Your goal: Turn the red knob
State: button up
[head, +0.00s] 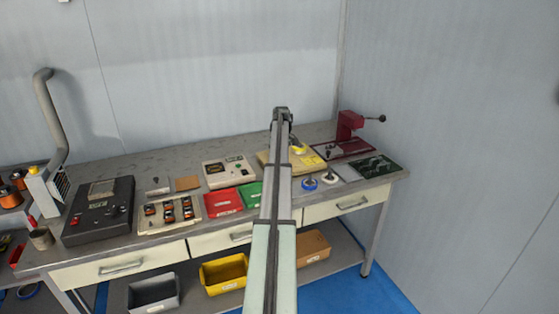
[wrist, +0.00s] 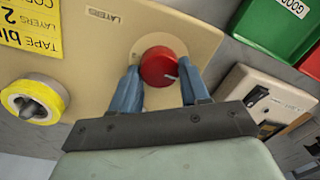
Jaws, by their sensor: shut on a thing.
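The red knob (wrist: 157,65) sits on a beige panel (wrist: 100,72) in the wrist view, beside a printed "LAYERS" label. A short white mark on the knob's face points to the right and slightly down in that view. My gripper (wrist: 160,76) has its two blue fingers on either side of the knob and is shut on it. In the head view my arm hides the knob and the gripper's fingers; only part of the beige panel (head: 267,158) shows beside the arm.
A yellow-ringed roll (wrist: 35,102) stands on the panel near the knob. A green bin (wrist: 275,25) and a pale switch box (wrist: 262,92) lie close by.

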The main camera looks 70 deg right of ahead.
jog(key=m, duration=0.5)
jog(key=shift+s+m, duration=0.1)
jog(key=shift+m, duration=0.2)
jog(key=m, duration=0.5)
jog(key=shift+s, duration=0.1)
jog(key=shift+m, duration=0.3)
jog(key=o, duration=1.1)
jog(key=shift+c, duration=0.2)
notch_tip(320, 180, up, 14)
jog(key=shift+s+d, duration=0.2)
jog(key=shift+s, duration=0.15)
